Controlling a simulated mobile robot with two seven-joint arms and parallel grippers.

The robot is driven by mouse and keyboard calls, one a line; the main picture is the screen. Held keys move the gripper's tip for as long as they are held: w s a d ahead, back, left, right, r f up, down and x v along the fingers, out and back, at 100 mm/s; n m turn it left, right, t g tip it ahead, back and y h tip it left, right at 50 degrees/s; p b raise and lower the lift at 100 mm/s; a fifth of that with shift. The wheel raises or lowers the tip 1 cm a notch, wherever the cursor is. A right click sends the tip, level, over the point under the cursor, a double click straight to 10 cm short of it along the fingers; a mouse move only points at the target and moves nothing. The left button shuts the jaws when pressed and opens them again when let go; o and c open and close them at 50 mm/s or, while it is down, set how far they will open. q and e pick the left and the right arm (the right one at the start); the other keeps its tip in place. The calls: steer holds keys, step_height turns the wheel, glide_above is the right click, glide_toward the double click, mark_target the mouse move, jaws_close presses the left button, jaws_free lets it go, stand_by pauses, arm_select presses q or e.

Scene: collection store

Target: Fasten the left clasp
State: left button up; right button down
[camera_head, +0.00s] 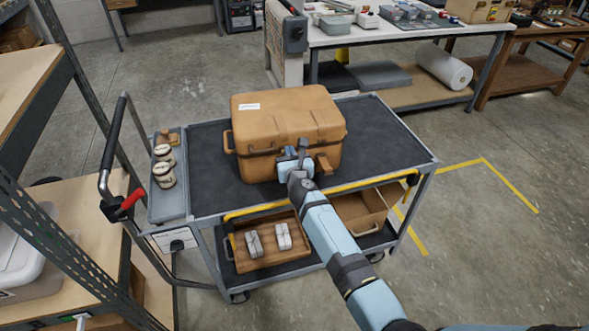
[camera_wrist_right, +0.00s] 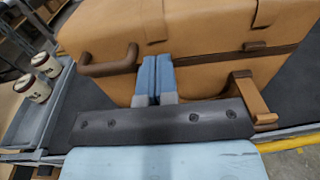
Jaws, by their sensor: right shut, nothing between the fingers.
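A tan case (camera_head: 286,112) stands on the dark top of the cart, its lid down. My right gripper (camera_head: 303,150) is at its front face, left of the right clasp (camera_head: 325,163). In the right wrist view the two blue fingers (camera_wrist_right: 157,75) are together with nothing between them, close to the case front (camera_wrist_right: 205,85); I cannot tell if they touch it. The left clasp is not seen clearly; the gripper covers that part of the front. The right clasp (camera_wrist_right: 250,97) stands out from the front, below the lid seam. My left gripper is not in view.
A lower shelf holds a brown tray (camera_head: 268,257) and an open box (camera_head: 358,212). A shelf rack stands close at left. The floor right of the cart is clear.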

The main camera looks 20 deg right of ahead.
steer(key=shift+w, duration=1.2)
steer(key=shift+r, duration=0.15)
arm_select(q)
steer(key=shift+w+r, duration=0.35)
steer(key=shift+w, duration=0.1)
arm_select(e)
steer(key=shift+r, duration=0.1)
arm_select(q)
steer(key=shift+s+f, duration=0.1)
arm_select(e)
steer(key=shift+w+r, duration=0.1)
